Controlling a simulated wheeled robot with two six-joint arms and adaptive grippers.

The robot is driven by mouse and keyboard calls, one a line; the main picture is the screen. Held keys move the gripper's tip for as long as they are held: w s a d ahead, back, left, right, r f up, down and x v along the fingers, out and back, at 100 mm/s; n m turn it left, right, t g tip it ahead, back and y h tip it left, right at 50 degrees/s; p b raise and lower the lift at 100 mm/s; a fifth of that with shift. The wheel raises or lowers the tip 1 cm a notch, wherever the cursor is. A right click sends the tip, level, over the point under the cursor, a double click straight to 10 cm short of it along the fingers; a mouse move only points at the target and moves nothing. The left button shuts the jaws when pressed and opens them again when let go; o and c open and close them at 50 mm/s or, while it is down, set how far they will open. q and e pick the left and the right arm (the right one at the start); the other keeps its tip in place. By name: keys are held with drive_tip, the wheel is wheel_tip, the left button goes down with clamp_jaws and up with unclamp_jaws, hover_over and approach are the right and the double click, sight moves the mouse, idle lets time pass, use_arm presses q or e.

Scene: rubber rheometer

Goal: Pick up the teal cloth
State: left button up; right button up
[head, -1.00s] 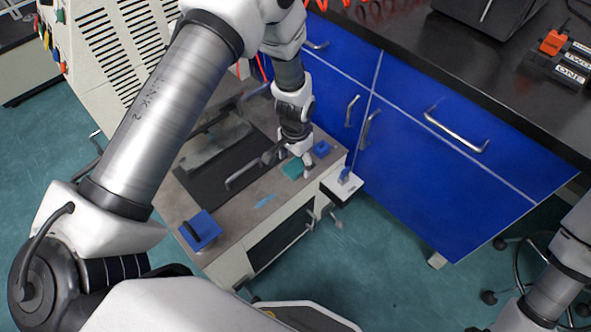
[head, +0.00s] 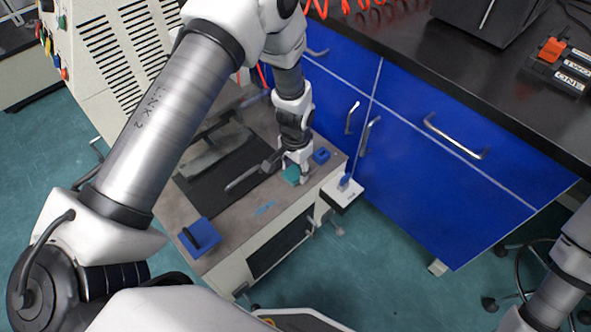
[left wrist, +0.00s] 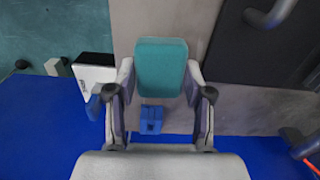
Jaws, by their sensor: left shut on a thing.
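The teal cloth (head: 291,174) is a small rounded rectangle at the front right of the machine's grey-brown top in the head view. My left gripper (head: 298,176) comes down from above and is shut on it. In the left wrist view the cloth (left wrist: 161,66) spans the space between the two fingertips of the left gripper (left wrist: 160,84), with a finger against each side. Whether it is clear of the surface cannot be told. My right gripper is out of view; only part of my right arm shows.
A blue block (head: 321,156) is close behind the cloth. A white box (head: 342,191) juts out at the right. A black plate with a bar handle (head: 245,180) lies left of the cloth. A blue holder (head: 200,235) sits at the front left corner. Blue cabinets (head: 450,160) stand right.

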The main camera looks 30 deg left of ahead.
use_arm(q)
wheel_tip(320, 180, up, 3)
drive_tip(key=shift+f+p, duration=0.1)
drive_tip(key=shift+p, duration=0.35)
drive_tip(key=s, duration=0.1)
drive_tip(key=s+d, duration=0.1)
drive_tip(key=s, duration=0.3)
drive_tip(key=shift+d+r+p, duration=0.25)
drive_tip(key=shift+r+p, duration=0.05)
drive_tip(key=s+d+b, duration=0.3)
drive_tip(key=s+b, duration=0.7)
drive_tip(key=b, duration=0.2)
drive_tip(key=shift+s+r+b, duration=0.2)
drive_tip(key=shift+r+b, duration=0.2)
drive_tip(key=shift+r, duration=0.05)
